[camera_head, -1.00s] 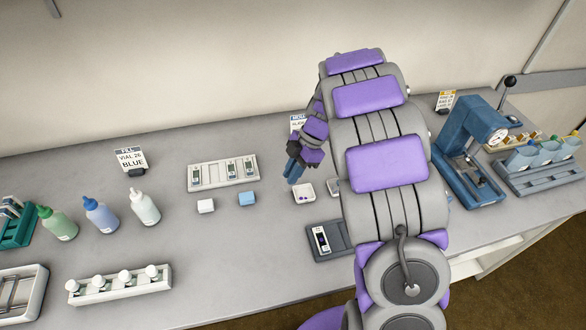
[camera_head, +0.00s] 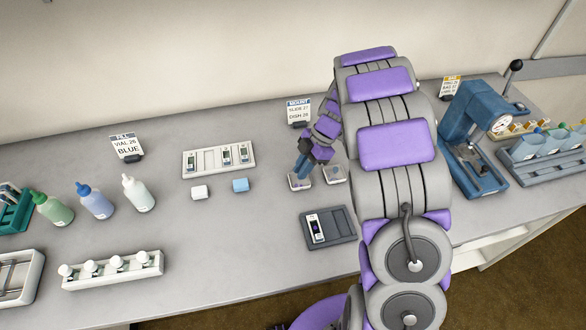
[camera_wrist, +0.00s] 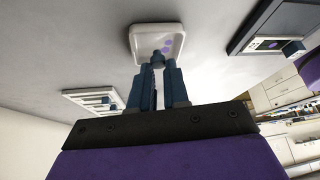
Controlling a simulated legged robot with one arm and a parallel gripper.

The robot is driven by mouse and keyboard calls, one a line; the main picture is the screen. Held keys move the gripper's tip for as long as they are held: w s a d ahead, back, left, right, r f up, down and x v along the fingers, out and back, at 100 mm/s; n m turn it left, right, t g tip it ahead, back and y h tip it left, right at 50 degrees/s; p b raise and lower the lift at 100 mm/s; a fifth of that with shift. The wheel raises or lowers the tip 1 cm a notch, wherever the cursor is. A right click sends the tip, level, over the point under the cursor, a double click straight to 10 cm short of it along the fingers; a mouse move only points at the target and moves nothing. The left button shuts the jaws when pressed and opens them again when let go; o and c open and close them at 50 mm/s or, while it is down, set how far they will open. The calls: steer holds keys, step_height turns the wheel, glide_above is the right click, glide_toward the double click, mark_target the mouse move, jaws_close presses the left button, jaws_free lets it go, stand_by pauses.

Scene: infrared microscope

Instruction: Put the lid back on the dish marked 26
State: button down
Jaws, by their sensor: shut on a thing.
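A small white square dish (camera_head: 299,182) sits on the bench below my gripper. My gripper (camera_head: 301,170) is right over the dish, fingers pointing down. In the wrist view its blue fingers (camera_wrist: 158,72) are shut on a small dark knob (camera_wrist: 158,55), apparently the lid's. The lid's plate is hard to make out against the dish, so I cannot tell whether it touches the rim. A second square white piece (camera_head: 335,173) with a grey spot lies just right.
A dark slide tray (camera_head: 341,228) lies in front. Behind stands a sign (camera_head: 299,111) reading dish 26. A blue press (camera_head: 462,150) stands right.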

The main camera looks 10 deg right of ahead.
steer(key=shift+d, duration=0.9)
steer(key=a, duration=0.5)
steer(key=d, duration=0.3)
steer(key=shift+d, duration=0.3)
steer(key=shift+a+r+b, duration=0.1)
steer(key=shift+a+b, duration=0.45)
steer(key=shift+a, duration=1.9)
steer(key=shift+d, duration=1.15)
steer(key=shift+a, duration=0.95)
steer(key=shift+d, duration=1.15)
steer(key=shift+a+b, duration=0.35)
steer(key=shift+a, duration=0.15)
steer(key=shift+d, duration=0.9)
steer(key=shift+a, duration=0.15)
steer(key=shift+a, duration=0.25)
